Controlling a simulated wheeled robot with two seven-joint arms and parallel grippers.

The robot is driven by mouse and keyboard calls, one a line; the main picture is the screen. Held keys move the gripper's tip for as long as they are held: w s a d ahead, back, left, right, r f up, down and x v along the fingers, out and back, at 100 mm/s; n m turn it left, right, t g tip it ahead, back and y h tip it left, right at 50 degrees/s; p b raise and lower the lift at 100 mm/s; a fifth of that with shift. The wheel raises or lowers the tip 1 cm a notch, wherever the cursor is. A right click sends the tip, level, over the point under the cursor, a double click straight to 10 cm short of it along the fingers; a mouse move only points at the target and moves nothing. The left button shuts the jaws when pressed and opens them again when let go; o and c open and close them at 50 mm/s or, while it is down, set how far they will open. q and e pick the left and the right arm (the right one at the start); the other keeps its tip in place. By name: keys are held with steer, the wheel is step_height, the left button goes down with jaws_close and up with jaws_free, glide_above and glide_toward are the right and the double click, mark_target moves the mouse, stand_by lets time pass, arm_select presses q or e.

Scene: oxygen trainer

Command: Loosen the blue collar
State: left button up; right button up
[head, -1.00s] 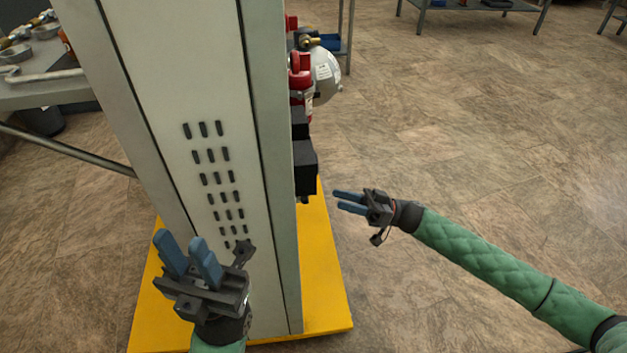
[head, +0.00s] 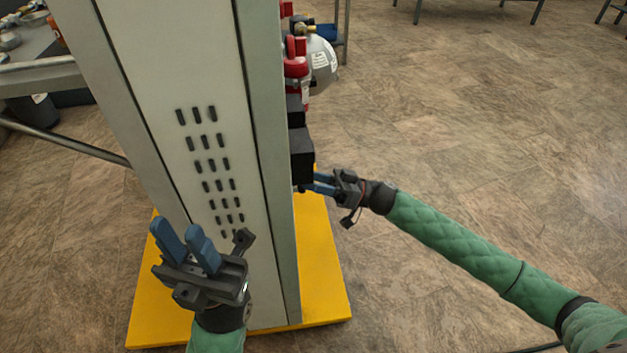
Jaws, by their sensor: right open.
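A small blue part (head: 327,31) shows at the top of a silver cylinder (head: 322,62), beside its brass valve, behind the cabinet (head: 190,110). I cannot tell whether this is the blue collar. My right gripper (head: 313,183) is open, at the cabinet's right side, its blue fingers just below the black box (head: 301,158). I cannot tell whether they touch it. I see nothing between the fingers. My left gripper (head: 183,242) is open and empty, its fingers pointing up in front of the cabinet's vented panel.
The tall grey cabinet stands on a yellow base (head: 318,265) and hides much of what is behind it. Red cylinders (head: 297,72) show along its right side. A workbench (head: 40,75) with fittings is at the left.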

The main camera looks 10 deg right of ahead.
jaws_close()
steer(key=shift+n, duration=0.4)
steer(key=shift+w+n+g+p, duration=0.25)
steer(key=shift+n+g, duration=1.05)
steer(key=shift+n, duration=1)
steer(key=shift+w+n+g+p, duration=0.1)
steer(key=shift+n+g+p, duration=0.1)
steer(key=shift+n+g, duration=1.6)
steer(key=shift+n+t, duration=0.3)
steer(key=shift+n, duration=0.5)
jaws_free()
